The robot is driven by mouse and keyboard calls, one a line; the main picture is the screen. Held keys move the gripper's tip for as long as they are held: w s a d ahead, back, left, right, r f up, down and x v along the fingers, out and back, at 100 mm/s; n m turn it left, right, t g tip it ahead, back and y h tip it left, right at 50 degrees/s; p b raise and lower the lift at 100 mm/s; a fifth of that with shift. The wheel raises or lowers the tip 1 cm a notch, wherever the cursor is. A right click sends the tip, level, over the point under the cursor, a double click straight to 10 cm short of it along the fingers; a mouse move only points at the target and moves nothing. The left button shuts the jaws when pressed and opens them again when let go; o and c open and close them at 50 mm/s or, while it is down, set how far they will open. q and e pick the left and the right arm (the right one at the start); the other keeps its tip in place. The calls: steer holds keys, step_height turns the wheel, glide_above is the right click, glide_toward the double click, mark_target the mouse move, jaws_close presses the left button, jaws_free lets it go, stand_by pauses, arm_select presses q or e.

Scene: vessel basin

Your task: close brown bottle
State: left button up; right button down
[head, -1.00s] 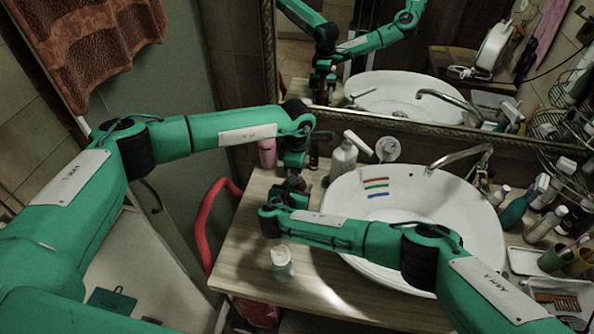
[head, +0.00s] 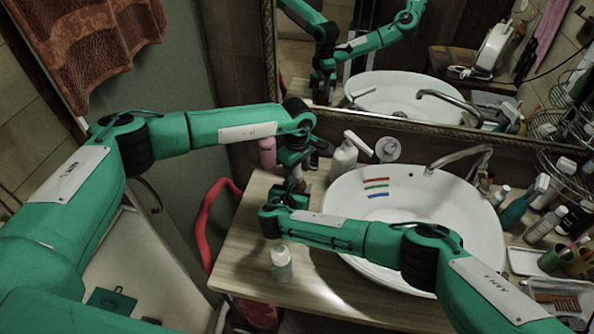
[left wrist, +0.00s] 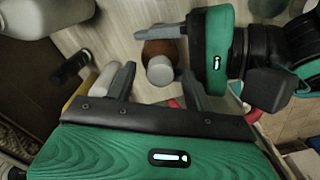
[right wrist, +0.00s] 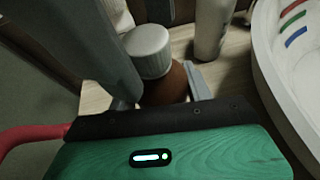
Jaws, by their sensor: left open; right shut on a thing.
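The brown bottle (right wrist: 165,90) stands upright on the wooden counter, its body mostly hidden in the head view. A pale grey cap (right wrist: 148,50) sits at its top; I cannot tell how tightly. In the left wrist view I look down on the cap (left wrist: 160,71) and the brown body (left wrist: 157,48). My right gripper (head: 288,197) is shut on the bottle's body from the side. My left gripper (left wrist: 160,80) is open above the bottle, its fingers apart on either side of the cap and not touching it.
A white basin (head: 470,225) with a faucet (head: 462,157) lies to the right. A white pump bottle (head: 343,160) and a pink bottle (head: 267,153) stand behind the grippers. A small clear jar (head: 281,263) stands in front. The counter's front left is mostly free.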

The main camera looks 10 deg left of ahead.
arm_select(q)
step_height(320, 180, up, 12)
steer(key=shift+f, duration=0.25)
arm_select(e)
steer(key=c, duration=0.5)
jaws_free()
steer(key=shift+s, duration=0.15)
arm_select(q)
step_height(320, 180, down, 3)
steer(key=b, duration=0.3)
steer(key=shift+f, duration=0.1)
arm_select(e)
steer(key=shift+v, duration=6.8)
arm_select(q)
steer(key=shift+f, duration=0.1)
arm_select(e)
steer(key=shift+a+f, duration=0.1)
